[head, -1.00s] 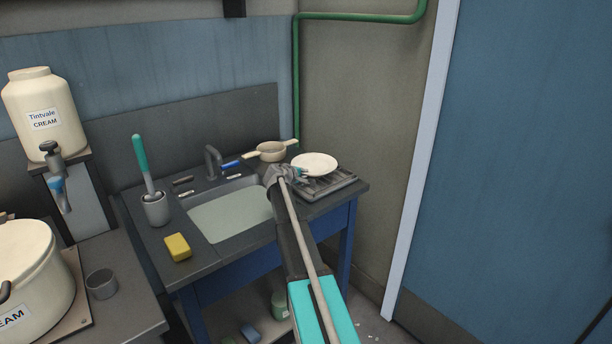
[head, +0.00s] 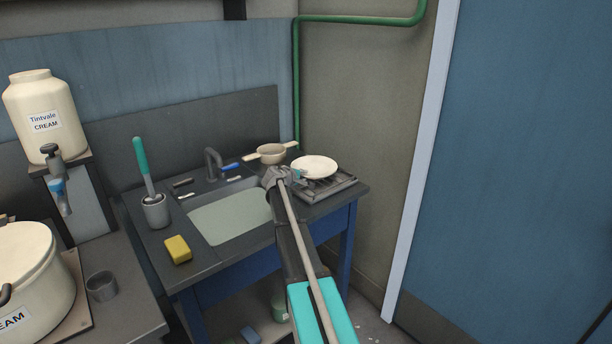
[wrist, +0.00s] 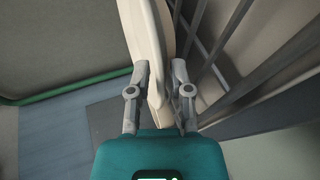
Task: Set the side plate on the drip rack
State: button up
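The side plate (head: 316,166) is a round cream plate lying nearly flat over the drip rack (head: 345,183), a dark slatted rack at the right end of the sink counter. My gripper (head: 297,176) is at the plate's near left rim. In the wrist view the plate (wrist: 150,35) shows edge-on between the two fingers of my gripper (wrist: 160,72), with the dark rack slats (wrist: 235,55) close on its right. A gap shows between the plate and the right finger, so the fingers look open around the rim. The plate's contact with the slats is hard to see.
A handled pan (head: 271,153) stands close behind the plate, left of the rack. The sink (head: 230,213), tap (head: 212,162), brush in a pot (head: 155,209) and yellow sponge (head: 178,249) lie left. A wall rises behind the rack.

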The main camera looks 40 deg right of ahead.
jog(key=p+v, duration=0.4)
jog(key=v, duration=0.7)
jog(key=shift+a, duration=0.2)
jog(key=shift+s+r, duration=0.1)
dwell(0.3)
jog(key=s+a+f+m+g+y+p, duration=0.2)
jog(key=s+a+y+p, duration=0.2)
jog(key=s+a, duration=1)
jog(key=s+a+f+m+g+y+p, duration=0.1)
jog(key=s+a+m+g+y+p, duration=0.1)
jog(key=s+a+y, duration=0.6)
jog(key=s+a+p, duration=0.1)
jog(key=s+a, duration=0.2)
jog(key=a, duration=0.3)
jog(key=s+a+g+p, duration=0.1)
jog(key=s+a, duration=0.2)
jog(key=a, duration=0.4)
jog(key=shift+s+a+f+m+y, duration=0.25)
jog(key=shift+f+m+y, duration=0.05)
jog(key=shift+f, duration=0.05)
